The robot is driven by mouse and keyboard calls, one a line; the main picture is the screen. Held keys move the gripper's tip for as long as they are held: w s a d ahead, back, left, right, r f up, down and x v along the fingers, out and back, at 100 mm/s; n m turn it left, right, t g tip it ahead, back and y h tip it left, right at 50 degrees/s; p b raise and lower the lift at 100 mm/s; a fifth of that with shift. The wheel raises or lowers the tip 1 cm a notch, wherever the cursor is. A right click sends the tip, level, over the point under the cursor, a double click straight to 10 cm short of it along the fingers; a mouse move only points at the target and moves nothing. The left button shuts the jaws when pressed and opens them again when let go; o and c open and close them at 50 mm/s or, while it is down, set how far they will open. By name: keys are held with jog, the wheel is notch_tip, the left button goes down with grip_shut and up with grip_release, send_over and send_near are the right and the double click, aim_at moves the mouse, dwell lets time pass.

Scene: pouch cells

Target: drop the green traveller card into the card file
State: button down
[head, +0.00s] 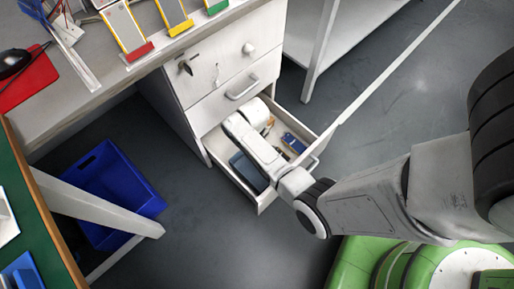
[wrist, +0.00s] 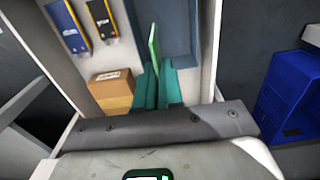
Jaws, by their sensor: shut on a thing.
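The green traveller card (wrist: 154,50) stands on edge between the teal fingertips of my gripper (wrist: 155,88) in the wrist view. My gripper is shut on it. Beyond the card is a dark blue-grey open tray (wrist: 183,14), which looks like the card file. The tray (head: 248,171) lies at the near left of the open drawer (head: 262,200) in the head view. The card seems to be over or at the tray's edge; I cannot tell if they touch. In the head view my arm reaches over the drawer and hides the fingers and card.
Blue and yellow-and-black items (wrist: 101,18) and a cardboard box (wrist: 112,90) lie in the drawer beside the fingers. Drawer walls stand close around. A blue bin (head: 108,190) is on the floor at left. The workbench (head: 150,72) is above.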

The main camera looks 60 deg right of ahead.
notch_tip(320, 180, down, 7)
jog(key=b, duration=0.6)
jog(key=shift+d+r, duration=0.15)
jog(key=shift+d, duration=0.05)
jog(key=shift+s, duration=0.1)
jog(key=c, duration=1.2)
grip_release()
notch_tip(320, 180, up, 11)
jog(key=p, duration=0.5)
